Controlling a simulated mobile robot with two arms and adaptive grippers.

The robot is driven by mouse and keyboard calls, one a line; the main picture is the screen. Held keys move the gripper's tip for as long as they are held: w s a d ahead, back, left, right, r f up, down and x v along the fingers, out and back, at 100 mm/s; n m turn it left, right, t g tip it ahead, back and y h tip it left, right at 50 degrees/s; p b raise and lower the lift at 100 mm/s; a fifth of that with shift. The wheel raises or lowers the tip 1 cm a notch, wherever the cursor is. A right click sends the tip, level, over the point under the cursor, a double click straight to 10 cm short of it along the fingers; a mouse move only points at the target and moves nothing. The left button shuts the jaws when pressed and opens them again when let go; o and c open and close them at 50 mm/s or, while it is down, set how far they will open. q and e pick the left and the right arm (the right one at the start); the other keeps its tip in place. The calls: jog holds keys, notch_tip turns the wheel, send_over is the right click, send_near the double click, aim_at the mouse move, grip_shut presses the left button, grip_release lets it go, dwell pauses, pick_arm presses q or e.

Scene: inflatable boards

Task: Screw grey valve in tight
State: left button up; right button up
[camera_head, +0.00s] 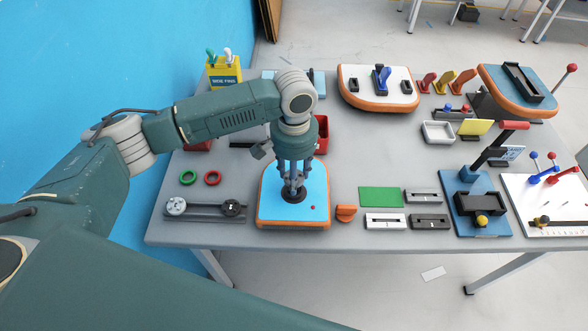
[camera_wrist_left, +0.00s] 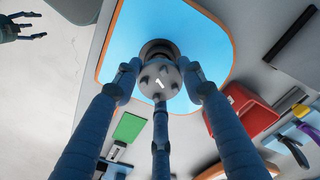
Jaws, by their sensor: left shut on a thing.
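The grey valve (camera_wrist_left: 158,80), marked with a "1", sits at the dark round socket (camera_head: 294,196) of the blue board with the orange rim (camera_head: 272,214). The board also fills the upper middle of the left wrist view (camera_wrist_left: 205,38). My left gripper (camera_head: 292,184) points down over the socket, its three fingers closed around the valve (camera_wrist_left: 160,84). The fingers mostly hide the valve in the head view. How deep the valve sits cannot be told. My right gripper (camera_wrist_left: 24,28) shows in the left wrist view's top left corner, fingers spread, empty, away from the board.
A dark holder (camera_head: 205,211) with round discs lies left of the board, with green (camera_head: 188,177) and red (camera_head: 213,178) rings behind it. An orange knob (camera_head: 346,212) stands close on the right. A red bin (camera_head: 322,135) is behind my gripper. Other boards fill the table's right side.

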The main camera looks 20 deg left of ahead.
pick_arm(q)
jog(key=shift+f, duration=1)
pick_arm(e)
jog(key=shift+w+d+f, duration=0.25)
jog(key=shift+w+d, duration=0.05)
jog(key=shift+d, duration=0.2)
jog(key=shift+r, duration=0.15)
pick_arm(q)
jog(key=shift+p, duration=0.35)
pick_arm(e)
jog(key=shift+a+r, duration=0.1)
jog(key=shift+r, duration=0.35)
jog(key=shift+a, duration=0.2)
pick_arm(q)
jog(key=shift+p, duration=0.3)
pick_arm(e)
jog(key=shift+r, duration=0.2)
